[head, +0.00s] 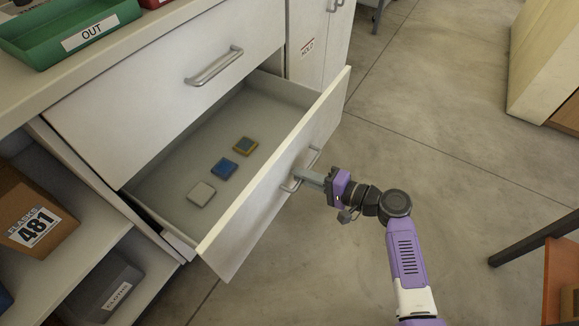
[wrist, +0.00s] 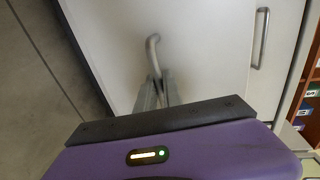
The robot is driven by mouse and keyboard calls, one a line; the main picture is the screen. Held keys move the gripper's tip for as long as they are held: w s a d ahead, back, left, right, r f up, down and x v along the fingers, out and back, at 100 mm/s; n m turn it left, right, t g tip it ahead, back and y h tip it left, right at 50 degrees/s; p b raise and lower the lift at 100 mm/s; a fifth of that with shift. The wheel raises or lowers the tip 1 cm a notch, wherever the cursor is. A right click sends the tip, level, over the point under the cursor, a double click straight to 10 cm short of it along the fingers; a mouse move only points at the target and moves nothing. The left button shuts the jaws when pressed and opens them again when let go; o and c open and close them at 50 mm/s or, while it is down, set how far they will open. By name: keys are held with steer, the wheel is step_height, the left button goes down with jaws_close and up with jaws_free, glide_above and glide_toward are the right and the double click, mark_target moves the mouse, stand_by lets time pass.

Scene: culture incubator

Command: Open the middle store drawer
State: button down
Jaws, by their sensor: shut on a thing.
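The drawer (head: 283,176) below the top drawer is pulled well out, with a pale front panel and a metal bar handle (head: 314,156). Inside it lie three small flat boxes: a white one (head: 201,194), a blue one (head: 223,169) and a yellow-edged dark one (head: 245,147). My gripper (head: 300,178) is shut on the drawer handle from the outer side. In the wrist view the handle (wrist: 153,48) runs into the closed fingers (wrist: 155,90). The part of the handle between the fingers is hidden.
The top drawer (head: 165,95) above is shut. A green OUT tray (head: 75,30) stands on the counter. Open shelves at left hold a FLASKS 481 box (head: 30,215) and a grey box (head: 103,285). The floor (head: 430,130) between is clear.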

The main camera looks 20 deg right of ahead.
steer(key=f+p+v, duration=0.2)
steer(key=v, duration=1)
steer(key=shift+s+d+f, duration=0.25)
steer(key=shift+s+f, duration=0.05)
steer(key=shift+s, duration=0.1)
steer(key=c, duration=1.8)
jaws_free()
steer(key=shift+p+v, duration=0.85)
steer(key=shift+v, duration=3.05)
